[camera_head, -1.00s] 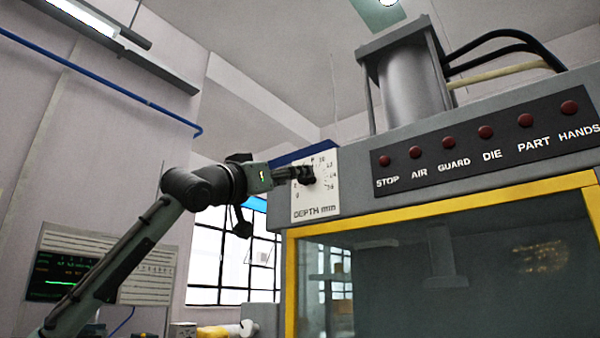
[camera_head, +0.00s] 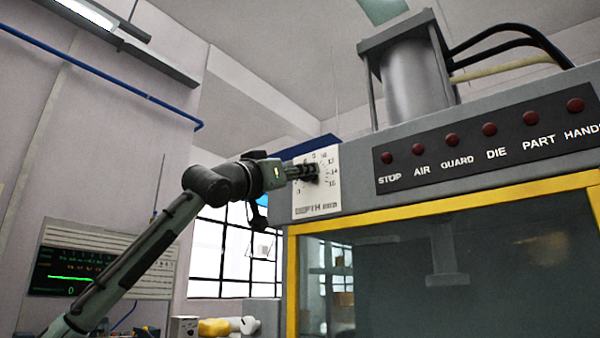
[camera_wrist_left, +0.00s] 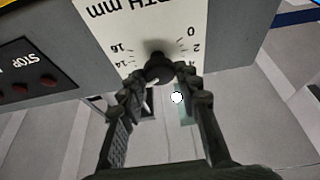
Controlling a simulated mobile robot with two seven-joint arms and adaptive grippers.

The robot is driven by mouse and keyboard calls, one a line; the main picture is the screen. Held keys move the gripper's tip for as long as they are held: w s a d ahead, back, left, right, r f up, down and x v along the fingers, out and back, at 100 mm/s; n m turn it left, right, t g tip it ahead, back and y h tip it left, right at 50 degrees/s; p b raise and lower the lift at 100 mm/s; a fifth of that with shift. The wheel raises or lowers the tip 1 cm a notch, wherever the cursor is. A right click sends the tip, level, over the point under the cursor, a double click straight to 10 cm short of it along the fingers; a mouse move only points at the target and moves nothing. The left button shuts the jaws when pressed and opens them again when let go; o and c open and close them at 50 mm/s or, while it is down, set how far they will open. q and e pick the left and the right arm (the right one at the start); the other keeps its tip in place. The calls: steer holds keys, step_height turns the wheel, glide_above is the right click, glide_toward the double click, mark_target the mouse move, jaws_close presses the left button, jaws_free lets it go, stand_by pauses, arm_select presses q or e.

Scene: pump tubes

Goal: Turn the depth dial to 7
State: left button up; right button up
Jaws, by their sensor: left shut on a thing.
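The depth dial is a dark round knob on a white plate marked "DEPTH mm" (camera_head: 316,210) at the left end of the press's upper face. My left gripper (camera_head: 313,171) reaches it from the left and covers most of it in the head view. In the left wrist view the knob (camera_wrist_left: 158,69) sits between the two fingers of my left gripper (camera_wrist_left: 162,82), which are shut on it. The plate shows upside down there, with 0, 2, 14 and 16 legible. The dial's pointer setting is hidden. My right gripper is not in view.
A dark panel with several red lamps (camera_head: 451,140) is right of the plate. Below is a yellow-framed guard window (camera_head: 400,270). A grey cylinder (camera_head: 412,85) with hoses stands on top. A monitor (camera_head: 70,272) is at lower left.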

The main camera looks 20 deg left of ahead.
arm_select(q)
steer(key=shift+c, duration=0.7)
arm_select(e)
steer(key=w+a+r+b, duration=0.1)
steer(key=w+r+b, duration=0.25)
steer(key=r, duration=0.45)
arm_select(q)
steer(key=shift+d+r+n+g+y+p, duration=0.1)
steer(key=shift+n+g+y+p, duration=0.35)
steer(key=shift+n+y, duration=1.9)
steer(key=shift+d+n+g+y+p, duration=0.15)
steer(key=shift+n+y+p, duration=0.35)
steer(key=shift+n, duration=3.7)
steer(key=shift+r+n+g+y+p, duration=0.1)
steer(key=shift+n+g+y+p, duration=0.35)
steer(key=shift+n+y, duration=1.85)
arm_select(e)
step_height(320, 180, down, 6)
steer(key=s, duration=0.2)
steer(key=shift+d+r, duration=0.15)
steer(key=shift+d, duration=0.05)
arm_select(q)
steer(key=shift+n+h, duration=0.95)
steer(key=o, duration=1.1)
steer(key=shift+o, duration=0.2)
steer(key=shift+s, duration=0.15)
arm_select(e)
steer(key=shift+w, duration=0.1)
